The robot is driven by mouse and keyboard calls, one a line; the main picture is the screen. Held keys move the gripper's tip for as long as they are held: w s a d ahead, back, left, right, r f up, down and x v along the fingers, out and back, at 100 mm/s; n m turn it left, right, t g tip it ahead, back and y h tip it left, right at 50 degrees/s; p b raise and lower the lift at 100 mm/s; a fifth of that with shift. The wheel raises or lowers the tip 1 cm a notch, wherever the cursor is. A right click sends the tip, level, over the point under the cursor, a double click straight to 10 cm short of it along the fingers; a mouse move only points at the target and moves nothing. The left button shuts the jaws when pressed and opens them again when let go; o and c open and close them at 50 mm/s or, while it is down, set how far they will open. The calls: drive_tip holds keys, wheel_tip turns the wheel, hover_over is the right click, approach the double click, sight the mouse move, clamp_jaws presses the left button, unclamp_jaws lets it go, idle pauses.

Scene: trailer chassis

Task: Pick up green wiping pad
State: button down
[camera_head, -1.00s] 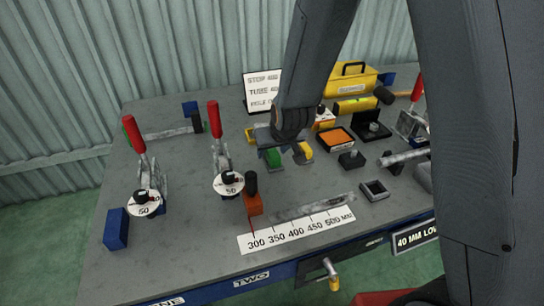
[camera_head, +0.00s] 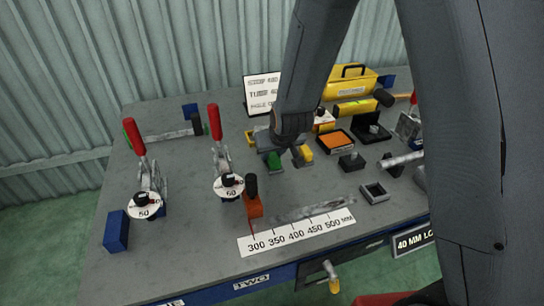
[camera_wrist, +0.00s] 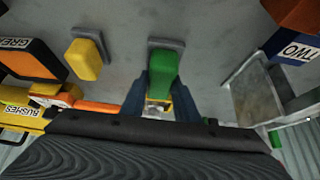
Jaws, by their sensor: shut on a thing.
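The green wiping pad is a green block-shaped grip on a flat grey base. In the wrist view the green wiping pad (camera_wrist: 164,68) stands at the middle, with its near end between the two blue-grey fingers of my gripper (camera_wrist: 164,98). My gripper is shut on it. In the head view the green wiping pad (camera_head: 273,161) shows just below my gripper (camera_head: 270,147), partly hidden by it. I cannot tell whether its grey base touches the table. A similar yellow pad (camera_wrist: 86,60) stands beside it, to the left in the wrist view.
The grey table (camera_head: 200,262) holds red-handled clamps (camera_head: 219,135) at the left and a ruler plate (camera_head: 297,232) in front. An orange-topped box (camera_head: 337,140), dark fixtures and a yellow case (camera_head: 350,80) stand to the right. A sign (camera_head: 262,92) stands behind my gripper.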

wheel_tip(320, 180, up, 9)
drive_tip(key=shift+f+p, duration=0.2)
drive_tip(key=shift+p, duration=0.6)
drive_tip(key=shift+r+p, duration=0.55)
drive_tip(key=shift+r, duration=0.15)
